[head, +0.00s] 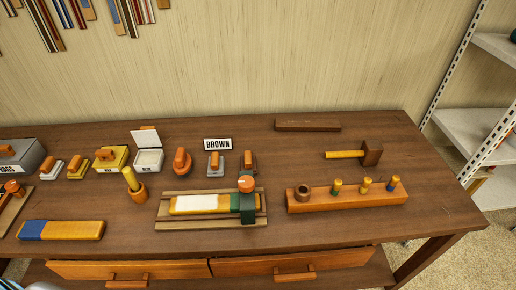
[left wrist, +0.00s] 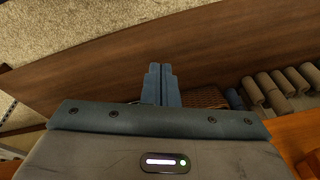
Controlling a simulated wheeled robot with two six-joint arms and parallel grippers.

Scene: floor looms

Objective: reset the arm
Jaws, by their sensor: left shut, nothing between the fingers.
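My left gripper (left wrist: 160,72) shows in the left wrist view with its two blue-grey fingers together and nothing between them. Beyond the fingers is a dark brown wooden board (left wrist: 130,50), with carpet past its edge. In the head view only a small pale-blue piece, which may be part of my arm, shows at the bottom left corner. My right gripper is in neither view.
The wooden workbench (head: 400,215) carries a wooden jig (head: 212,222), a peg block (head: 345,201), a mallet (head: 371,152), a blue-and-yellow block (head: 62,230) and several stampers. Rolled cylinders (left wrist: 275,92) and a wicker basket (left wrist: 203,97) lie right of my left fingers. A metal shelf (head: 470,130) stands right.

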